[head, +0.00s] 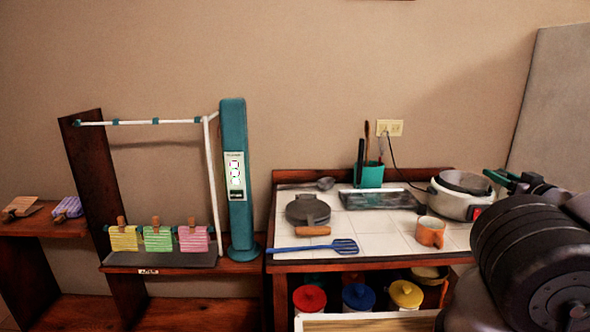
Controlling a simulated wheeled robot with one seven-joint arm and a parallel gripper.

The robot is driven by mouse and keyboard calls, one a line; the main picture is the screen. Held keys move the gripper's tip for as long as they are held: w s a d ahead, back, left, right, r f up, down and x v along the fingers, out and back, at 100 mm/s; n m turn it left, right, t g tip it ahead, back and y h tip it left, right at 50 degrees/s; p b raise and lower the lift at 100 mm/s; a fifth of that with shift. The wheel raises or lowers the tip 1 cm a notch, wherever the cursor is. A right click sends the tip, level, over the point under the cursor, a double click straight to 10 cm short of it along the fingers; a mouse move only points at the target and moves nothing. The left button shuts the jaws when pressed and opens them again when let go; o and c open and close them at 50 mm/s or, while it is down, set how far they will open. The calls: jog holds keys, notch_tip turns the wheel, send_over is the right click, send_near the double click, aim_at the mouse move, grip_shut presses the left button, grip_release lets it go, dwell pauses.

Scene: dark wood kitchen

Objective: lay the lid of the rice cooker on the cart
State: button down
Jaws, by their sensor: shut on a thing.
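The white rice cooker (451,205) stands at the right end of the tiled counter. A dark, round, slightly tilted lid (464,181) shows at its top; I cannot tell how far it is clear of the rim. My gripper (503,179), with teal parts, is at the lid's right edge and is shut on it. My dark arm fills the lower right and hides the contact and the counter there. A pale wood-edged surface (365,321) at the bottom edge may be the cart; only a strip of it shows.
On the tiled counter (385,243) are an orange mug (430,232) before the cooker, a waffle iron (308,211), a blue spatula (313,247), a dark tray (379,199) and a teal utensil holder (369,175). Red, blue and yellow-lidded jars (358,297) stand below. A cord runs to the wall outlet (389,128).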

jog(key=w+a+f+n+g+y, duration=0.1)
jog(key=w+a+f+y, duration=0.3)
jog(key=a, duration=0.9)
jog(key=w+a+f+n+g+y, duration=0.1)
jog(key=w+a+f+n+y, duration=0.2)
jog(key=w+a+f, duration=0.5)
jog(key=w+a+n, duration=0.1)
jog(key=a, duration=0.5)
jog(key=shift+f+y, duration=0.2)
jog(key=shift+y, duration=0.2)
